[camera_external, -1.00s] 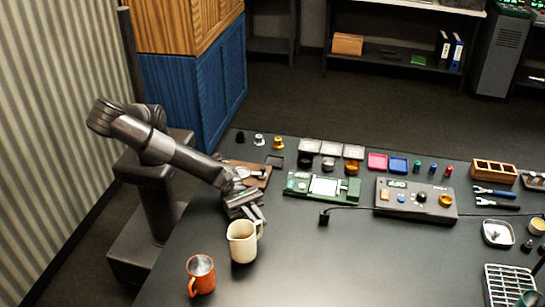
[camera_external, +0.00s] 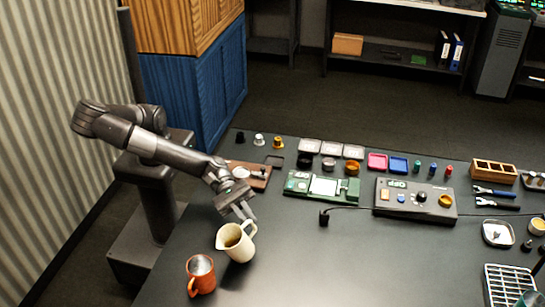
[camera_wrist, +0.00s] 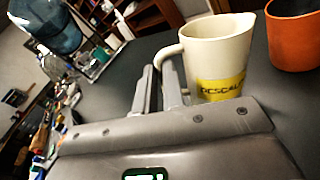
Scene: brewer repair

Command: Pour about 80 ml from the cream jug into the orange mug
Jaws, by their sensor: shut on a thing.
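In the wrist view the jug (camera_wrist: 218,55) has a yellow label with dark letters. My gripper (camera_external: 243,212) is shut on the jug's handle; the fingers (camera_wrist: 160,90) close around it in the wrist view. The orange mug (camera_external: 201,278) stands upright on the table at the lower left of the jug, its handle on its left side. Its rim and side show in the wrist view (camera_wrist: 294,42). No stream of liquid is visible between them.
The dark table (camera_external: 330,265) is clear right of the jug. A green circuit board (camera_external: 300,186), a grey control box (camera_external: 410,200) and a brown tray (camera_external: 255,181) lie behind. A white wire rack (camera_external: 505,285) is at the right.

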